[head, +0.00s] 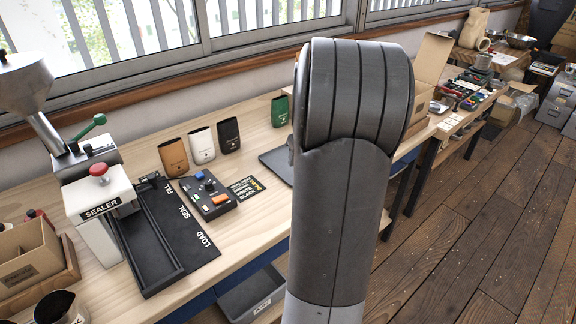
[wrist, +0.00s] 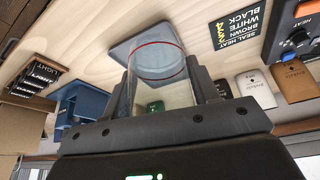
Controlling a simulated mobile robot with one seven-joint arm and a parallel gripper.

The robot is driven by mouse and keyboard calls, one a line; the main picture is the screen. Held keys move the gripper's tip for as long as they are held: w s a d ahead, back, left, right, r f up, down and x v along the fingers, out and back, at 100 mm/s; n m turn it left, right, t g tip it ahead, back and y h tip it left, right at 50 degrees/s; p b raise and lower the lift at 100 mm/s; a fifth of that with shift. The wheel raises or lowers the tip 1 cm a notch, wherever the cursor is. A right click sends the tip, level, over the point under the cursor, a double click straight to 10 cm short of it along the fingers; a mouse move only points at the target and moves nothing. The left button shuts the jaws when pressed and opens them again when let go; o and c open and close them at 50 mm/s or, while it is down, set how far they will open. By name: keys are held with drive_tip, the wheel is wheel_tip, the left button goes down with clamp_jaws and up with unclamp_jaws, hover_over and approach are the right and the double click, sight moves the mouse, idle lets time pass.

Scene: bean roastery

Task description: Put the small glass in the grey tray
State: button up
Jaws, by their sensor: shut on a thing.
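My gripper (wrist: 162,78) is shut on a small clear glass (wrist: 160,92) with a red line around it, in the wrist view. The fingers press on its two sides. The grey tray (wrist: 120,50) shows flat on the table just beyond the glass, which overlaps it in this view. I cannot tell the gap between them. In the head view the tray (head: 272,161) is partly hidden behind my arm, and the gripper and glass are hidden too.
A green pouch (head: 279,111) stands behind the tray. Black (head: 229,135), white (head: 202,145) and brown (head: 173,157) pouches stand to its left. A control box (head: 208,196) and sealer (head: 100,203) are further left. A blue holder (wrist: 82,108) shows in the wrist view.

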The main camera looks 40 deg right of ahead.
drive_tip(key=w+d, duration=0.4)
drive_tip(key=d, duration=0.7)
drive_tip(key=w+a+f, duration=0.1)
drive_tip(key=w+f, duration=0.1)
drive_tip(key=w, duration=0.1)
drive_tip(key=w+a+f, duration=0.1)
drive_tip(key=w+f, duration=0.1)
drive_tip(key=w, duration=0.1)
drive_tip(key=w+a+f, duration=0.2)
drive_tip(key=w+f, duration=0.1)
drive_tip(key=w, duration=0.1)
drive_tip(key=shift+a, duration=0.1)
drive_tip(key=shift+f, duration=2.1)
drive_tip(key=shift+f, duration=0.15)
drive_tip(key=o, duration=1)
drive_tip(key=shift+o, duration=0.2)
